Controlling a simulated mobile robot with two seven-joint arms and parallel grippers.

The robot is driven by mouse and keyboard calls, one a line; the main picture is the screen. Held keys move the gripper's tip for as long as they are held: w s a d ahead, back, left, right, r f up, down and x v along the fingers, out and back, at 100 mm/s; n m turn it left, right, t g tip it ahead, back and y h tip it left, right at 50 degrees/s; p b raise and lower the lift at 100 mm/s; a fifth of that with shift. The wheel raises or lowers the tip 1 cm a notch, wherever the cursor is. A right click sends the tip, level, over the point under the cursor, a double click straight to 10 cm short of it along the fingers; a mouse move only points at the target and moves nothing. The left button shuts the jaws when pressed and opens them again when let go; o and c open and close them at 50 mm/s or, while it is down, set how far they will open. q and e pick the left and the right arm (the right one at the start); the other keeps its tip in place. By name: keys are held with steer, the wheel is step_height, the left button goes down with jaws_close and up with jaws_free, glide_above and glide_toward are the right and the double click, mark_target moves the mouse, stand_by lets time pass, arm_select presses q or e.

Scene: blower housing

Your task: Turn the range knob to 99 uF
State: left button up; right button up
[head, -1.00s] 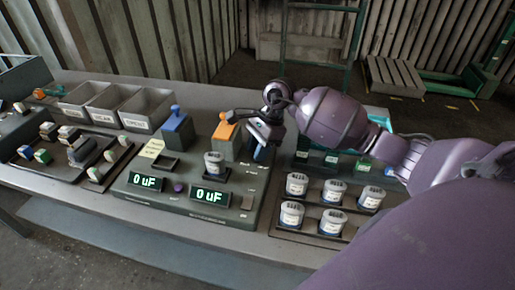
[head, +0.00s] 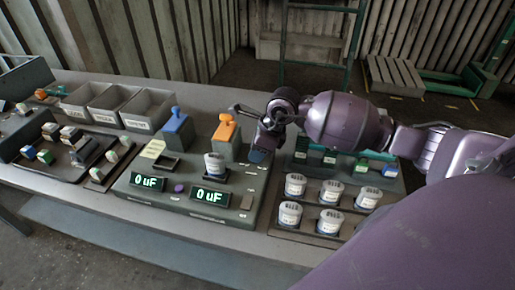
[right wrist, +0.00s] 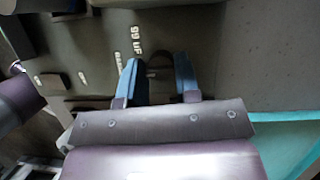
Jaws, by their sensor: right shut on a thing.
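The dark range knob (right wrist: 158,73) shows partly between my right gripper's blue fingers in the right wrist view. My right gripper (right wrist: 158,78) is shut on it, with a finger on either side. A white "99 uF" mark (right wrist: 136,40) is on the panel just beyond the fingers, slightly to the left of the knob. In the head view the right gripper (head: 259,155) is at the right side of the grey tester (head: 150,194) and hides the knob. My left gripper is not in view.
A white can (head: 214,164) stands on the tester, near the blue (head: 177,128) and orange (head: 225,133) handled blocks. Several white cans stand in a tray (head: 283,229) to the right. Grey bins (head: 145,110) and a parts tray (head: 95,183) are to the left.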

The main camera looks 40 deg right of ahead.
steer(key=m, duration=0.2)
steer(key=m+t+h+p, duration=0.1)
steer(key=m, duration=0.1)
steer(key=shift+r+m+h, duration=0.15)
steer(key=shift+m+h, duration=0.15)
steer(key=m+h, duration=0.1)
steer(key=m, duration=0.2)
steer(key=shift+a+m, duration=0.15)
steer(key=shift+m, duration=0.25)
steer(key=shift+m+h, duration=0.6)
steer(key=shift+m, duration=0.2)
steer(key=o, duration=0.9)
